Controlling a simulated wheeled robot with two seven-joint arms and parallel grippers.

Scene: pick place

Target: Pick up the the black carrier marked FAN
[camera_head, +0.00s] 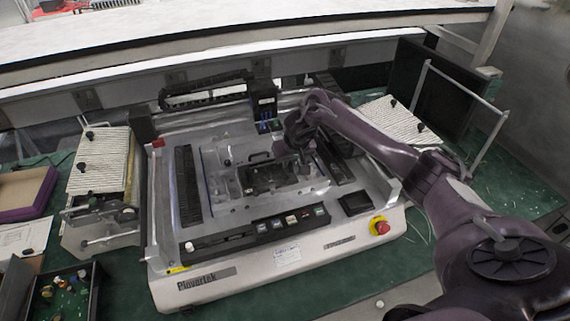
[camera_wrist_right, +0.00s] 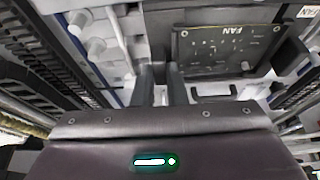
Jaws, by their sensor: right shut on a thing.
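The black carrier marked FAN (camera_head: 262,178) lies in the middle of the grey machine's bed in the head view. In the right wrist view the carrier (camera_wrist_right: 225,50) shows its FAN label upside down, with a black handle along its near edge. My right gripper (camera_head: 285,151) reaches in from the right over the carrier's far side. In the wrist view its two fingers (camera_wrist_right: 161,76) are shut on a dark part at the carrier's left end. The exact grip spot is partly hidden. My left gripper is not in view.
The machine (camera_head: 230,265) has buttons and a red stop knob (camera_head: 379,226) along its front. Ribbed white units (camera_head: 103,160) stand at both sides. A tray of small parts (camera_head: 62,290) is at lower left. A white shelf (camera_head: 220,35) spans the back.

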